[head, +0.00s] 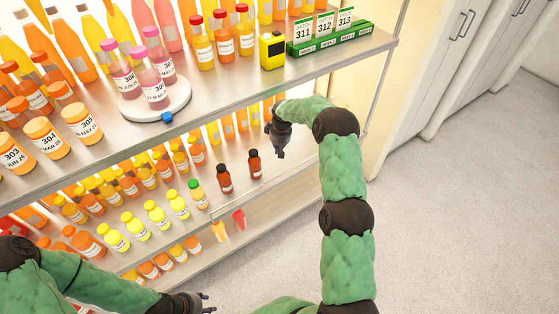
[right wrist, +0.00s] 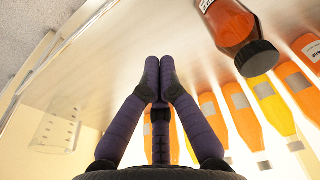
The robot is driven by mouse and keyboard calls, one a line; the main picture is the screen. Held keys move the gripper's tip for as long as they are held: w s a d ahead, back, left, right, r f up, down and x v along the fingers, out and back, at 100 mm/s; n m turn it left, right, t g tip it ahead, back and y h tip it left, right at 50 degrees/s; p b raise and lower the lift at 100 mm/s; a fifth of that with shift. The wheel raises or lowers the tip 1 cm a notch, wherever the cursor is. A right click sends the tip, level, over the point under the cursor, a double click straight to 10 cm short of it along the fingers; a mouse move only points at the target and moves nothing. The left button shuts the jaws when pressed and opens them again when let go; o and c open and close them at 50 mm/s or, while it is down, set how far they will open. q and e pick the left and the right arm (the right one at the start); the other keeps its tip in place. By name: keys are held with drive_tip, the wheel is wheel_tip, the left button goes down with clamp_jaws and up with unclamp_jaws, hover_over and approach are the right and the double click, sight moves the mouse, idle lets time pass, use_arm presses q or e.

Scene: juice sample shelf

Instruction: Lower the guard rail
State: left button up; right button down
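A pale strip (head: 262,192) runs along the front of the middle shelf, below and left of my right gripper. It looks like the guard rail, but its outline is faint and I cannot tell its position. My right gripper (head: 280,152) hangs pointing down by the right end of the middle shelf, past two dark red bottles. In the right wrist view its fingers (right wrist: 159,72) are together with nothing between them. My left gripper (head: 207,303) is low at the bottom edge of the head view, in front of the shelves, its fingertips slightly apart and empty.
Two dark red bottles (head: 254,164) stand near the middle shelf's front. Yellow bottles (head: 156,213) line its left part. The upper shelf holds a round white stand (head: 130,106), a yellow device (head: 272,51) and a green rack (head: 330,40). The floor (head: 450,220) at right is clear.

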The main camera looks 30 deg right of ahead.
drive_tip(key=f+b, duration=0.1)
drive_tip(key=f, duration=0.5)
drive_tip(key=w+f+b, duration=0.1)
drive_tip(key=f, duration=0.2)
drive_tip(key=shift+w+d+f+b, duration=0.1)
drive_tip(key=shift+d+f+b, duration=0.05)
drive_tip(key=shift+f+b, duration=0.2)
drive_tip(key=shift+s+d+r, duration=0.1)
drive_tip(key=shift+s+r, duration=0.1)
drive_tip(key=shift+s, duration=0.35)
drive_tip(key=shift+s+r, duration=0.15)
drive_tip(key=shift+s, duration=0.4)
drive_tip(key=shift+s+r, duration=0.1)
drive_tip(key=shift+s, duration=0.7)
drive_tip(key=shift+s+d+t+b, duration=0.1)
drive_tip(key=shift+s+t+b, duration=0.25)
drive_tip(key=shift+s+t, duration=0.5)
